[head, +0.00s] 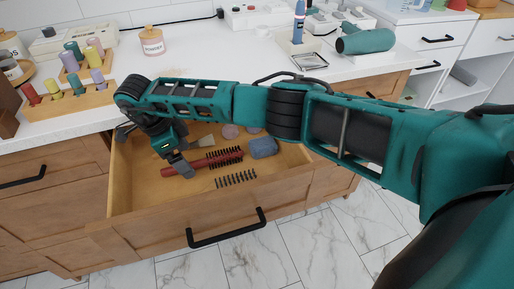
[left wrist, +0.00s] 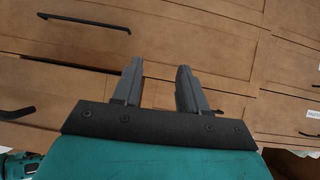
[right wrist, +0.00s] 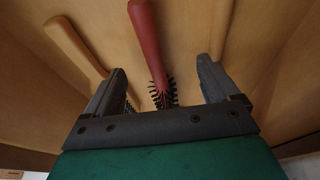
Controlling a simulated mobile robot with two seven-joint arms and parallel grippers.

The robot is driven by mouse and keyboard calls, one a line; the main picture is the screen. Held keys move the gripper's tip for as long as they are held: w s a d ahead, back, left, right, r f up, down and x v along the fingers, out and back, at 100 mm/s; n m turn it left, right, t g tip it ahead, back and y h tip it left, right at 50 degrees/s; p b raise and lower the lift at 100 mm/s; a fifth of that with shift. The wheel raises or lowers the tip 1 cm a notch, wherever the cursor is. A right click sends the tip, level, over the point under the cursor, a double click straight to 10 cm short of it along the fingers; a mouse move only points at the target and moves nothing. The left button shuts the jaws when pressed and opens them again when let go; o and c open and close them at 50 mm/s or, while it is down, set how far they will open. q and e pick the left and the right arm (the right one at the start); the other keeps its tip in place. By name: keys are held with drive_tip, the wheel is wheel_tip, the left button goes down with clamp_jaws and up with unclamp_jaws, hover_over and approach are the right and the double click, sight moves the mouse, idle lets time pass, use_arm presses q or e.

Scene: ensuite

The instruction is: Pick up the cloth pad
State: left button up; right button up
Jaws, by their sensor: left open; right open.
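A blue-grey soft-looking pad (head: 263,147), which looks like the cloth pad, lies in the right part of the open drawer (head: 130,190). My right gripper (head: 182,168) is inside the drawer area, left of the pad, pointing down over a red brush (head: 185,168). In the right wrist view my right gripper (right wrist: 163,78) is open, with the red brush (right wrist: 148,40) showing between its fingers; the pad is not visible there. My left gripper (left wrist: 158,72) is open and empty in front of wooden drawer fronts, and is outside the head view.
A black comb (head: 236,179), small pinkish round items (head: 230,131) and a wooden-handled brush (right wrist: 75,45) also lie in the drawer. The white counter (head: 200,60) behind holds a jar (head: 152,42), peg blocks and a teal hair dryer (head: 365,42). My right arm crosses above the drawer.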

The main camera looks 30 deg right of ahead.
sight(263, 142)
drive_tip(key=s+d, duration=0.1)
drive_tip(key=d, duration=0.3)
drive_tip(key=s+d, duration=0.1)
drive_tip(key=d, duration=0.4)
drive_tip(key=s+d+p, duration=0.1)
drive_tip(key=d, duration=0.4)
drive_tip(key=shift+s+d, duration=0.15)
drive_tip(key=shift+s, duration=0.05)
drive_tip(key=d, duration=0.1)
drive_tip(key=s+d, duration=0.1)
drive_tip(key=d, duration=0.3)
drive_tip(key=shift+s+f, duration=0.15)
drive_tip(key=shift+f, duration=0.5)
drive_tip(key=c, duration=1.1)
drive_tip(key=shift+r, duration=0.15)
drive_tip(key=shift+r+p, duration=1.75)
drive_tip(key=shift+r, duration=8.2)
